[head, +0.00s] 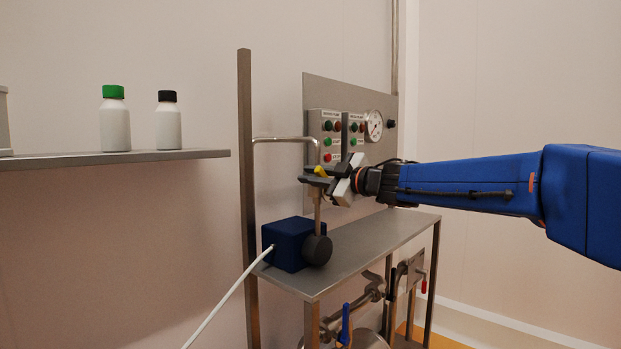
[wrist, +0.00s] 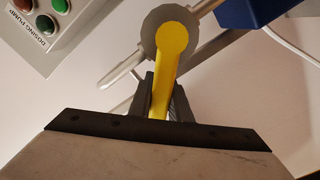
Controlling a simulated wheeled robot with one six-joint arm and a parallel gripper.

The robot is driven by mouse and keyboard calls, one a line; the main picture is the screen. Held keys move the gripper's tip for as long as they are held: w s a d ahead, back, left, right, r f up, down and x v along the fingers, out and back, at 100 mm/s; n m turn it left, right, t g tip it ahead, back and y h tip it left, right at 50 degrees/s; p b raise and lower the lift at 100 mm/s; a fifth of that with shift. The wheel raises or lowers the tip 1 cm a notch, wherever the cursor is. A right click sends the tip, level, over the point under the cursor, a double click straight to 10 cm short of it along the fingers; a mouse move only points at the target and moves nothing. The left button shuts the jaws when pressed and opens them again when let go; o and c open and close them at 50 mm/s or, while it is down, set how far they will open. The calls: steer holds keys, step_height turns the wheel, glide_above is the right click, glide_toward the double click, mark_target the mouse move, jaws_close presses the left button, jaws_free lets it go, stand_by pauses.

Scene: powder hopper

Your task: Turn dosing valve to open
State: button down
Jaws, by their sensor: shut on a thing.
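The dosing valve has a yellow lever handle (wrist: 165,75) on a round grey body (wrist: 184,22), seen close up in the wrist view. The lever runs from the grey body down between the fingers of my gripper (wrist: 162,98). My gripper is shut on the yellow lever. In the head view a small yellow part of the lever (head: 320,170) shows at the tip of my gripper (head: 329,172). A metal pipe (head: 288,139) runs from the post to the valve area. The lower end of the lever is hidden between the fingers.
A control panel with buttons (head: 330,138) and a gauge (head: 374,124) stand close behind my gripper. Below are a dark blue box (head: 290,243) with a white cable and a metal shelf (head: 370,246). Bottles (head: 115,122) stand on the left shelf, apart from the arm.

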steer(key=shift+f, duration=0.1)
steer(key=c, duration=1.6)
jaws_free()
steer(key=shift+c, duration=0.2)
step_height(320, 180, down, 5)
steer(key=s+a+n, duration=0.1)
steer(key=s+n, duration=0.1)
steer(key=n, duration=0.7)
steer(key=v, duration=1.7)
steer(key=d+f+m+t+h, duration=0.2)
steer(key=d+m+t+h, duration=0.4)
steer(key=d+m+h, duration=0.3)
steer(key=d+m, duration=0.3)
steer(key=d, duration=0.2)
steer(key=shift+w+f+m, duration=0.15)
steer(key=shift+f+m, duration=0.15)
steer(key=shift+f, duration=0.05)
